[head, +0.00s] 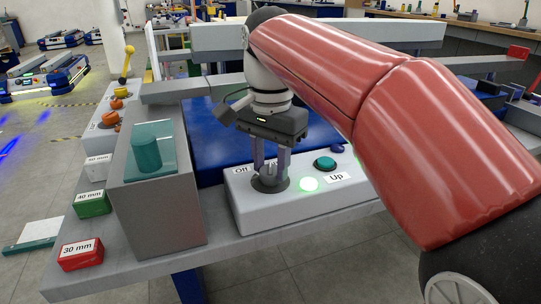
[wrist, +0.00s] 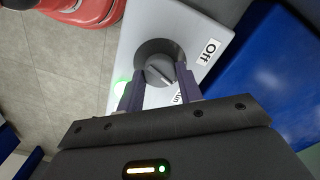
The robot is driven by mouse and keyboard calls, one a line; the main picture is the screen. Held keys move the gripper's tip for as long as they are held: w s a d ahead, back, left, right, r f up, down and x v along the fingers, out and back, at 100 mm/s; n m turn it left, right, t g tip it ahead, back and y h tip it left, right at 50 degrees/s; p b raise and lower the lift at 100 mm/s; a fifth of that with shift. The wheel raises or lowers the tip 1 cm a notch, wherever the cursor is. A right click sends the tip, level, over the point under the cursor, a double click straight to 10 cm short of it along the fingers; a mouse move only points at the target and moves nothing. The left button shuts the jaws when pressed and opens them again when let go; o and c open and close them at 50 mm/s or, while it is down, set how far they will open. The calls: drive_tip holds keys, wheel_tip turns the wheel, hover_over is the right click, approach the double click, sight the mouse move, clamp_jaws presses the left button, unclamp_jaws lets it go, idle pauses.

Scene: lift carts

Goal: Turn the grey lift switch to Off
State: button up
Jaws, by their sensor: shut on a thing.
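The grey lift switch (head: 270,185) is a round dark knob on a light grey control box (head: 245,216). My gripper (head: 270,166) points down over it. In the wrist view, its two fingers (wrist: 157,82) are on either side of the knob (wrist: 160,66) and shut on it. A pale line crosses the knob's face at a slant; I cannot tell which label it points at. The Off label (wrist: 210,51) is beside the knob, and another label (wrist: 179,98), partly hidden by a finger, ends in "un".
A green light (head: 309,184) glows beside the switch. A teal button (head: 324,163) is by the Up label (head: 336,178). A grey block with a teal cylinder (head: 146,153) stands left of the box.

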sight(270, 168)
drive_tip(key=n+p, duration=0.3)
drive_tip(key=n, duration=0.2)
drive_tip(key=shift+r, duration=0.15)
drive_tip(key=shift+n+p, duration=1.05)
drive_tip(key=shift+n, duration=1.35)
drive_tip(key=o, duration=1)
wheel_tip(270, 168, up, 8)
drive_tip(key=shift+f+p, duration=0.25)
drive_tip(key=shift+p, duration=0.45)
